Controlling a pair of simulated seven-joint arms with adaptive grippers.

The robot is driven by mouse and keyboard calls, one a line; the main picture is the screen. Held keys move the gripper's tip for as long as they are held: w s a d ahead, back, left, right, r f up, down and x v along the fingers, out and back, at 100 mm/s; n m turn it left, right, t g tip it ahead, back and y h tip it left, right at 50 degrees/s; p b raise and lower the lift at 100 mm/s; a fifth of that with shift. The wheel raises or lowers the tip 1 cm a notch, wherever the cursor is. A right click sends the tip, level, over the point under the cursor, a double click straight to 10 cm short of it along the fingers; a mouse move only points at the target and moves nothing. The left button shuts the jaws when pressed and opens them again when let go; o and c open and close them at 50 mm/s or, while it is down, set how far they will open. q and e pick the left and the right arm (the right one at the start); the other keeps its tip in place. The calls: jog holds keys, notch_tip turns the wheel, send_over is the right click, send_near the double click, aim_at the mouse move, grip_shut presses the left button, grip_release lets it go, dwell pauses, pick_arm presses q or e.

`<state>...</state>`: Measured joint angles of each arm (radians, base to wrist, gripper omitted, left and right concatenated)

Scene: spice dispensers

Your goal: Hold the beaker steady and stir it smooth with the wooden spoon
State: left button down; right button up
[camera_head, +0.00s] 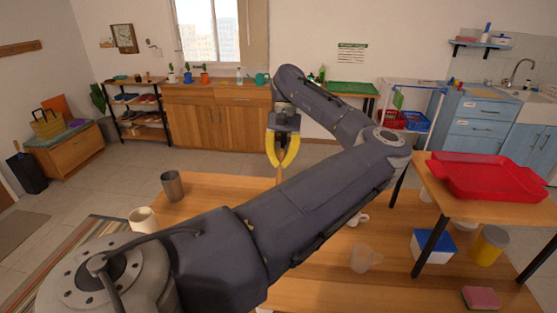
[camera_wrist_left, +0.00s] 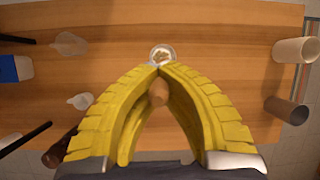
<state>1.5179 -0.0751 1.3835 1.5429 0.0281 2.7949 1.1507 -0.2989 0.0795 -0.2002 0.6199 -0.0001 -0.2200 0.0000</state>
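My left gripper (camera_head: 284,160) points down over the wooden table, its yellow fingers closed around the wooden spoon's handle (camera_head: 279,175). In the left wrist view the rounded handle end (camera_wrist_left: 157,93) shows between the fingers (camera_wrist_left: 158,68). Just past the fingertips there, a small clear round container (camera_wrist_left: 153,53), seemingly the beaker, holds beige contents (camera_wrist_left: 162,49). My arm hides it in the head view. The spoon's lower end is hidden, so I cannot tell whether it is in the container. My right gripper is in neither view.
A metal cup (camera_head: 173,187) and a cream cup (camera_head: 143,220) stand at the table's left. A raised stand with a red tray (camera_head: 490,178) is at right, above a blue-white box (camera_head: 430,248) and yellow canister (camera_head: 488,246).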

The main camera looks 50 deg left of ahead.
pick_arm(q)
jog(key=shift+s+d+f, duration=0.1)
jog(key=shift+s+f, duration=0.1)
jog(key=shift+f, duration=3.35)
jog(key=shift+s+f, duration=0.2)
jog(key=shift+f, duration=3.35)
